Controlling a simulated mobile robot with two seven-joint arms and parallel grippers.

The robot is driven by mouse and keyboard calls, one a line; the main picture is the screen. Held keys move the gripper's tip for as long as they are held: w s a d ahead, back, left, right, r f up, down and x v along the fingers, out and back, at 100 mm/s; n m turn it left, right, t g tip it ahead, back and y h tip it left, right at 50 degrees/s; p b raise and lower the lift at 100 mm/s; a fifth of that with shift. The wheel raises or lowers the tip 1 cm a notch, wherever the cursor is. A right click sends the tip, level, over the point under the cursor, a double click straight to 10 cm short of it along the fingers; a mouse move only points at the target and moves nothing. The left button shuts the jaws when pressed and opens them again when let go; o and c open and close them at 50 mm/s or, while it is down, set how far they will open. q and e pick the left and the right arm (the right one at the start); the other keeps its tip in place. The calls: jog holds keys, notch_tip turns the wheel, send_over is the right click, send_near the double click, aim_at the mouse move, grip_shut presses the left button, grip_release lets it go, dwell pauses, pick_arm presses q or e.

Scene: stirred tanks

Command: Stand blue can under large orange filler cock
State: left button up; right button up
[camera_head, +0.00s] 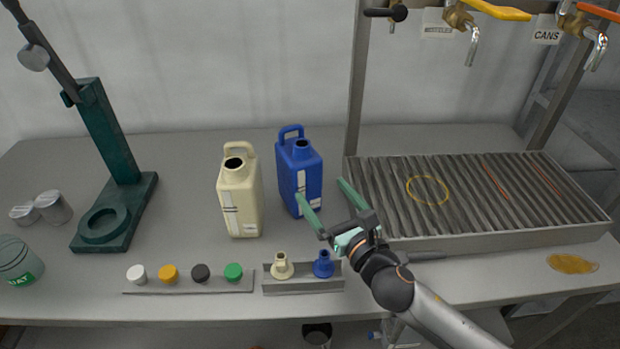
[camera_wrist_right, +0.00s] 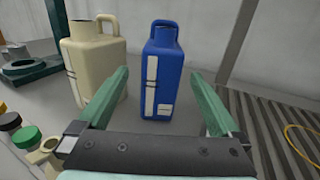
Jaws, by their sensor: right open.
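The blue can (camera_head: 299,172) stands upright on the bench, with its handle and open neck at the top. My right gripper (camera_head: 320,190) is open, its green fingers pointing toward the can from the front right. In the right wrist view the blue can (camera_wrist_right: 160,75) stands beyond and between the open fingers (camera_wrist_right: 160,95), and nothing is held. The orange-handled cock (camera_head: 590,30) is at the top right edge, beside a "CANS" label, above the slatted drip tray (camera_head: 400,243). Orange lines (camera_head: 545,178) mark the slats below it. My left gripper is not in view.
A cream can (camera_head: 240,195) stands just left of the blue one. A rack (camera_head: 300,287) with cream and blue spouts and a strip of coloured caps (camera_head: 190,286) lie in front. A green press (camera_head: 105,150) is at left. A post (camera_head: 356,80) rises behind the tray's left end.

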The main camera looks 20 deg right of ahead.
aim_at(301, 160)
jog(key=w, duration=0.8)
jog(key=w+a+p, duration=0.1)
jog(key=w, duration=0.3)
jog(key=shift+w, duration=0.2)
grip_shut()
dwell(0.6)
